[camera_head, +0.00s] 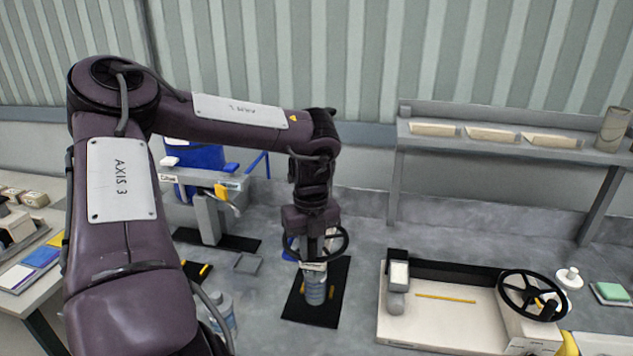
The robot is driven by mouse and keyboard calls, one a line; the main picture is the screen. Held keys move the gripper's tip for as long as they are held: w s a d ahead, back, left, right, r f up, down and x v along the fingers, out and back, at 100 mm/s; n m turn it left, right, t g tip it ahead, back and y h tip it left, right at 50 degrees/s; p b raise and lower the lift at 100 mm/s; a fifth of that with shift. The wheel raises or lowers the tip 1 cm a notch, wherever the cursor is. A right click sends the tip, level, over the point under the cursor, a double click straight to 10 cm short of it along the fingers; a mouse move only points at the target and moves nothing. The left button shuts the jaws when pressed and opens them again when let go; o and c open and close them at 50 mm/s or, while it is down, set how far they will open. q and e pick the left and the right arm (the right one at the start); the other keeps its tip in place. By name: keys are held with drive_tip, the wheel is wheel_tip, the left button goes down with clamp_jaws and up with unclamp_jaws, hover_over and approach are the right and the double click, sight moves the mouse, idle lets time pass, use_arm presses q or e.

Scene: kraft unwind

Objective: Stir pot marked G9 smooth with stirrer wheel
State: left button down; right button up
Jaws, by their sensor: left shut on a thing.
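My left gripper (314,238) points straight down and is shut at the hub of a black wheel (346,243). The fingertips are partly hidden by the wheel. Directly below stands a clear bluish pot (315,290) with a pale collar (313,266), upright on a black mat (326,317). No G9 mark can be read on it. Another black wheel (503,287) sits on the beige machine at the right. I cannot tell from lettering which one is the stirrer wheel. My right gripper is out of view.
A beige tray machine (450,332) stands at the right. A shelf (480,143) with shallow bins is behind it. A blue and grey stand (207,215) is at the back left. A clear bottle (221,310) stands beside my left arm. Grey bench is clear between mat and tray.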

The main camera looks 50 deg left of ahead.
use_arm(q)
drive_tip(key=shift+s+a+m, duration=0.25)
drive_tip(key=shift+a+m, duration=0.1)
drive_tip(key=shift+m, duration=0.25)
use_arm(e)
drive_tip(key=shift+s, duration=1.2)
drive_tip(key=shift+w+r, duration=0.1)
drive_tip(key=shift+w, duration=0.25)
use_arm(q)
drive_tip(key=c, duration=1.3)
unclamp_jaws()
drive_tip(key=shift+a, duration=0.1)
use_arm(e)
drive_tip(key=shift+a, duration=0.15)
use_arm(q)
drive_tip(key=shift+r, duration=0.35)
wheel_tip(320, 180, up, 7)
drive_tip(key=shift+r+b, duration=0.1)
drive_tip(key=shift+b, duration=0.85)
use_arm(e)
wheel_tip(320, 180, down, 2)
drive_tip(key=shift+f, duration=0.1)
